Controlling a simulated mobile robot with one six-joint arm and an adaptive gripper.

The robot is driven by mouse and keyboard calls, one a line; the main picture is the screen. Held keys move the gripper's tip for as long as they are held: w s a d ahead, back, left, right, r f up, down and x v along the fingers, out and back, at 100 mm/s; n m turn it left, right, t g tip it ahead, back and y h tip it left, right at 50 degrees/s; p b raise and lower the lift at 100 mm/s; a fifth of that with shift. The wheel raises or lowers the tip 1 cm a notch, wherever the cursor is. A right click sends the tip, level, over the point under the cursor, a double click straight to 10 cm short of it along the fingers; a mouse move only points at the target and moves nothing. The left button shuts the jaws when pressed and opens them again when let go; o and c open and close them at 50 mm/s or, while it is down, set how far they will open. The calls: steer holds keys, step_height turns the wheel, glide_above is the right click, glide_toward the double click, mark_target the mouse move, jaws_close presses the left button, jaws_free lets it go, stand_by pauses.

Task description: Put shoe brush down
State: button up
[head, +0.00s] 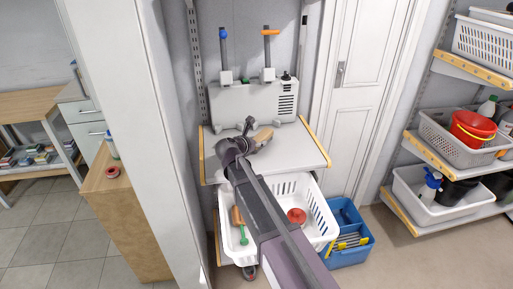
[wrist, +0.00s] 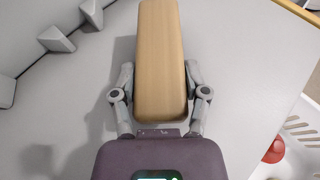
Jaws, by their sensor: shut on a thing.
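The shoe brush shows as a long light-wood block (wrist: 161,60) in the wrist view, pointing away from me between the fingers. My gripper (wrist: 160,82) is shut on it, with one grey finger against each long side. In the head view, the wooden brush (head: 263,135) and my gripper (head: 249,138) are over the light grey shelf (head: 290,158). Bristles are hidden under the wood. I cannot tell whether the brush touches the shelf surface or hangs just above it.
A grey box with two taps (head: 250,100) stands at the shelf's back. The shelf's right part is clear.

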steer(key=shift+f, duration=0.45)
steer(key=o, duration=1.4)
steer(key=shift+f, duration=0.1)
steer(key=shift+c, duration=0.2)
steer(key=shift+s+r, duration=0.1)
steer(key=shift+r, duration=0.15)
steer(key=shift+s+a+r, duration=0.15)
steer(key=shift+s+a, duration=0.05)
steer(key=shift+s, duration=0.15)
steer(key=p+v, duration=0.4)
steer(key=v, duration=0.7)
steer(key=shift+a, duration=0.1)
